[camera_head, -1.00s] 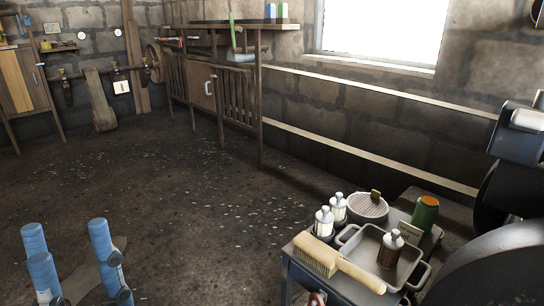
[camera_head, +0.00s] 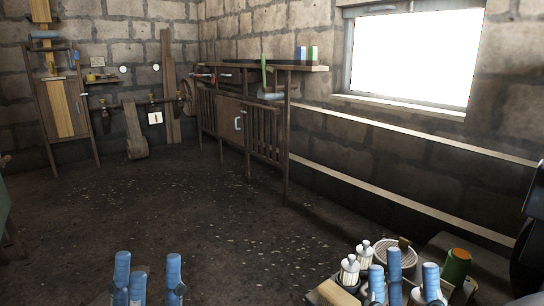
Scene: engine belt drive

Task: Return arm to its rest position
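My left gripper (camera_head: 149,263) is at the bottom left of the head view, its blue fingers pointing up and apart with nothing between them. My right gripper (camera_head: 410,262) is at the bottom right, its blue fingers also upright and apart. It appears in front of the small work table, overlapping things on it in the picture; I cannot tell the distance between them. I see no object held by either gripper. The rest of both arms lies below the picture's edge.
White bottles (camera_head: 349,270), a round ribbed container (camera_head: 394,256) and a green can with an orange top (camera_head: 457,266) stand at the lower right. A dark machine (camera_head: 529,246) is at the right edge. The middle floor is clear.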

